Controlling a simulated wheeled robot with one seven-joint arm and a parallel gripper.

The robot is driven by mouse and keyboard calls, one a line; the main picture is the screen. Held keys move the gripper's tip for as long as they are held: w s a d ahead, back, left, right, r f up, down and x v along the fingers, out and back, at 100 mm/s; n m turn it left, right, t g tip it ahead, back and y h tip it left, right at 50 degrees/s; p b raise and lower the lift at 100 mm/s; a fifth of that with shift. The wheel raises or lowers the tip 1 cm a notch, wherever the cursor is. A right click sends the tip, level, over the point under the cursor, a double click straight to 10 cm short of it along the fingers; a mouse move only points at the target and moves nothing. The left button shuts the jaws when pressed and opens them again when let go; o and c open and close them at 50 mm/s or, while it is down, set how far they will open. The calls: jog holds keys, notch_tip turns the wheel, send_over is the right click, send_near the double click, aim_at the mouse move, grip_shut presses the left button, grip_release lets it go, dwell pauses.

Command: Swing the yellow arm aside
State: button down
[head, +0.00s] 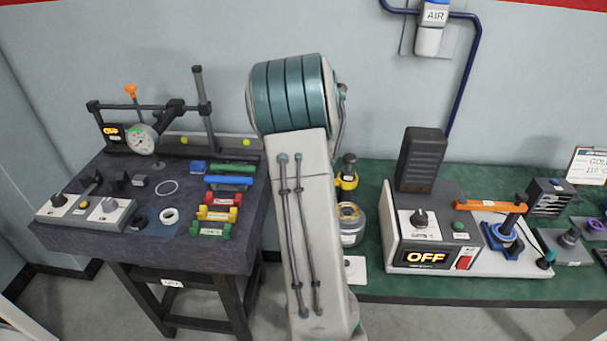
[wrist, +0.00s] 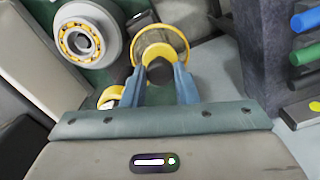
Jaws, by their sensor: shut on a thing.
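In the wrist view my gripper (wrist: 161,75) is shut on a dark round knob (wrist: 160,70), one blue-grey finger on each side. A yellow-rimmed round part (wrist: 183,38) with a darker middle lies right beyond the knob. A smaller yellow piece (wrist: 108,97) shows left of the left finger; whether it joins the rimmed part is hidden. In the head view a yellow piece with a black top (head: 347,181) stands just right of my arm. My gripper and the knob are hidden behind my arm there.
A grey pot (head: 352,226) with a yellow ring inside stands close to the yellow piece; it also shows in the wrist view (wrist: 104,22). The dark table (head: 120,225) with colored bars is at left. The OFF box (head: 400,262) stands on the green bench (head: 395,290) at right.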

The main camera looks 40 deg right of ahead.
dwell(0.4)
jog(key=c, duration=1.1)
grip_release()
jog(key=shift+w, duration=0.1)
jog(key=shift+c, duration=0.2)
jog(key=shift+r, duration=0.1)
notch_tip(320, 180, up, 14)
jog(key=shift+f, duration=0.2)
